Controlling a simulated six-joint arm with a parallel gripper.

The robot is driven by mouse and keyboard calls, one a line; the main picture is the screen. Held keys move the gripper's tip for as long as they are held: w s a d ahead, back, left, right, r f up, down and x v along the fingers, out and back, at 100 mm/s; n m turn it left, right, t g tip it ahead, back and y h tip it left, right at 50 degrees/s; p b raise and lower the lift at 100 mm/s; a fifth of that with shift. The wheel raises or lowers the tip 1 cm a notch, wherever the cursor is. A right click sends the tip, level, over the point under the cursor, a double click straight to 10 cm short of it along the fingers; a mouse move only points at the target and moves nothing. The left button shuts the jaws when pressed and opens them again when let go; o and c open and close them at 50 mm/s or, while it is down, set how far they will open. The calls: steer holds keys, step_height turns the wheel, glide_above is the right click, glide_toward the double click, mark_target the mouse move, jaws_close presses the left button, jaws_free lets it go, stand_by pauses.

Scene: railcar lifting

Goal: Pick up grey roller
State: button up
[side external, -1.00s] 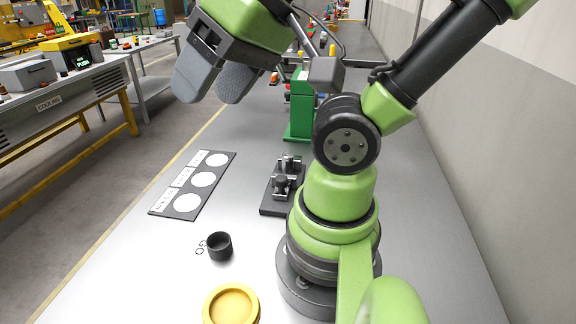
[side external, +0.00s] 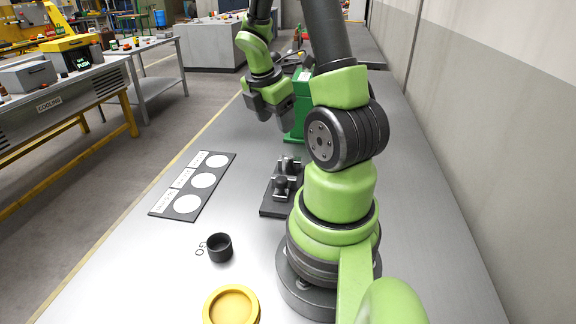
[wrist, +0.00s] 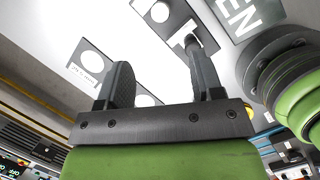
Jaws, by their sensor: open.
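A black stand (side external: 268,208) holding small grey metal cylindrical parts (side external: 283,186) lies on the bench left of my arm's base in the side view. These may include the grey roller, but I cannot tell which part it is. My gripper (side external: 269,112) hangs above the far part of the bench, beside the green block and beyond the stand. Its fingers are apart with nothing between them. The wrist view also shows the spread, empty fingers of my gripper (wrist: 157,58); I cannot make out a roller there.
A dark board with white circles (side external: 203,179) lies left of the stand and shows in the wrist view (wrist: 92,60). A green block (side external: 299,118) stands behind. A black cup (side external: 219,248) and a yellow dish (side external: 231,304) sit at the front. The right bench side is clear.

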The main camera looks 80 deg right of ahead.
glide_toward(288, 155)
step_height(288, 155, down, 2)
steer(key=shift+n, duration=0.3)
steer(key=shift+x, duration=3.3)
steer(key=shift+s+d, duration=0.1)
steer(key=shift+d, duration=0.1)
jaws_close()
steer(key=shift+r, duration=0.2)
